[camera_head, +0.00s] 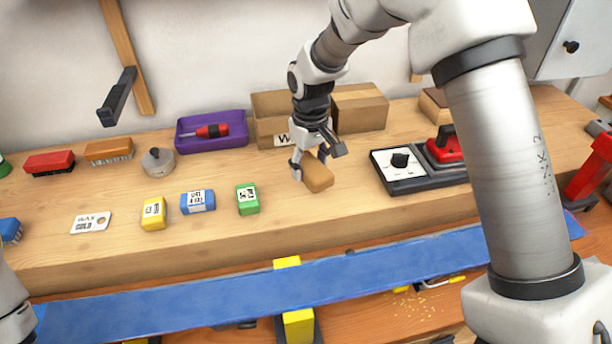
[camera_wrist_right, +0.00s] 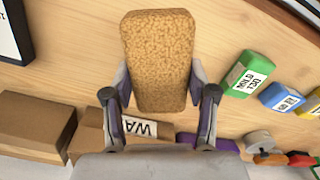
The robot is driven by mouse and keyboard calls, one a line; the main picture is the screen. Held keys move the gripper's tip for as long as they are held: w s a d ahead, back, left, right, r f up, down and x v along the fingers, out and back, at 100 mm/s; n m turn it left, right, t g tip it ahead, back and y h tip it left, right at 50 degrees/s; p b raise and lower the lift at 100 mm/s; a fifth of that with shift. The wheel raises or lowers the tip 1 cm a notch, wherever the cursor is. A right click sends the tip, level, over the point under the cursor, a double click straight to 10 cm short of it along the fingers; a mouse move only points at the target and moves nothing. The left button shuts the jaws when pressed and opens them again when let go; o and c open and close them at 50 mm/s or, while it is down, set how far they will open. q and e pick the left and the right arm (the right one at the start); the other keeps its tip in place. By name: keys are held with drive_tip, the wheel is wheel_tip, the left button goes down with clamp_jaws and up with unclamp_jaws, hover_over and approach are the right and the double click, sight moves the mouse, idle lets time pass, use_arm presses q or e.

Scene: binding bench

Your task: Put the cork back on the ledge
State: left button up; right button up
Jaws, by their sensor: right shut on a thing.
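The cork (camera_head: 318,177) is a tan, speckled block with rounded edges. My right gripper (camera_head: 317,163) is shut on it from above, one finger on each side. In the right wrist view the cork (camera_wrist_right: 160,62) sits between the fingers and sticks out past them. It is over the wooden ledge (camera_head: 330,222), between the green block and the black-and-silver device. I cannot tell whether its underside touches the ledge. My left gripper is out of view; only a part of my left arm shows at the lower left.
Green (camera_head: 247,199), blue (camera_head: 198,201) and yellow (camera_head: 154,213) blocks stand left of the cork. A cardboard box (camera_head: 359,108) is behind it, a black-and-silver device (camera_head: 407,180) to its right. A purple tray (camera_head: 184,144) holds a screwdriver. A blue ski (camera_head: 230,297) lies in front.

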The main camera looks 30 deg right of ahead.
sight(307, 191)
drive_tip(key=f, duration=0.2)
drive_tip(key=w+f, duration=0.1)
drive_tip(key=f, duration=0.2)
drive_tip(key=shift+f+p, duration=0.2)
drive_tip(key=shift+p, duration=0.1)
drive_tip(key=shift+s+r, duration=0.1)
drive_tip(key=shift+a+f, duration=0.1)
drive_tip(key=shift+f, duration=0.1)
drive_tip(key=o, duration=1.2)
drive_tip(key=shift+r, duration=0.15)
wheel_tip(307, 191, up, 12)
drive_tip(key=shift+r+b, duration=0.1)
drive_tip(key=shift+b, duration=0.7)
